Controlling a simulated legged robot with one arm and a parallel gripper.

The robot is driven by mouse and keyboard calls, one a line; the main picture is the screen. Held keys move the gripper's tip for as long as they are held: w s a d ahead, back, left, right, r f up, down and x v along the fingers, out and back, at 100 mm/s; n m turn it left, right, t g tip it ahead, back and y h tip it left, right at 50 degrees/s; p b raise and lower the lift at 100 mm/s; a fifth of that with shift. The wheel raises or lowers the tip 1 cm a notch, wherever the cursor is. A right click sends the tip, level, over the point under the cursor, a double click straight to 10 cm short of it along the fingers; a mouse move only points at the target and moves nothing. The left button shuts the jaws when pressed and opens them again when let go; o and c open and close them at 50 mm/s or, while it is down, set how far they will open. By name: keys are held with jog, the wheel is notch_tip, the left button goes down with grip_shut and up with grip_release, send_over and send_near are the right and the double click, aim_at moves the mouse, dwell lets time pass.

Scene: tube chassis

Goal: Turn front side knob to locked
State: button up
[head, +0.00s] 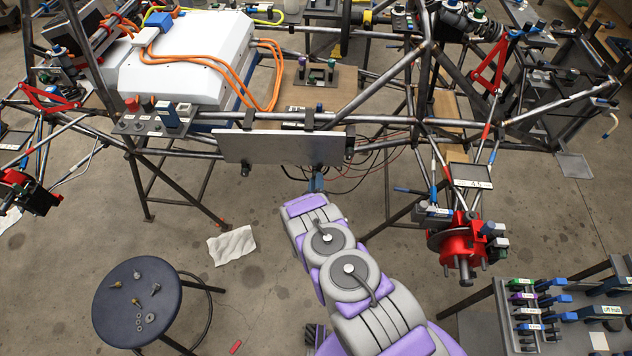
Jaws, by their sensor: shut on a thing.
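A long grey plate (275,147) hangs on the front rail of the tube chassis. Another blue piece (316,173), which looks like the front side knob, shows below the plate's right half. My gripper (315,186) is at this piece, at the end of my purple and grey arm that reaches up from the lower right. It is shut on the knob. The fingers are tiny and largely hidden by my wrist, so the knob's angle and any locked marking cannot be read.
Thin dark and red cables (372,165) hang right of the plate. A red hub (462,240) stands right of my arm. A round stool (150,300) with small metal parts is at lower left. A rack (540,310) is at lower right. Floor around a white cloth (232,245) is clear.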

jog(key=shift+a+n, duration=0.15)
jog(key=shift+n, duration=0.8)
jog(key=shift+a+n, duration=0.15)
jog(key=shift+n, duration=0.8)
jog(key=o, duration=1.1)
jog(key=shift+a+f, duration=0.1)
jog(key=shift+c, duration=0.2)
jog(key=s+p, duration=0.2)
jog(key=s, duration=1.5)
jog(key=shift+s+d, duration=0.25)
jog(key=shift+d, duration=0.05)
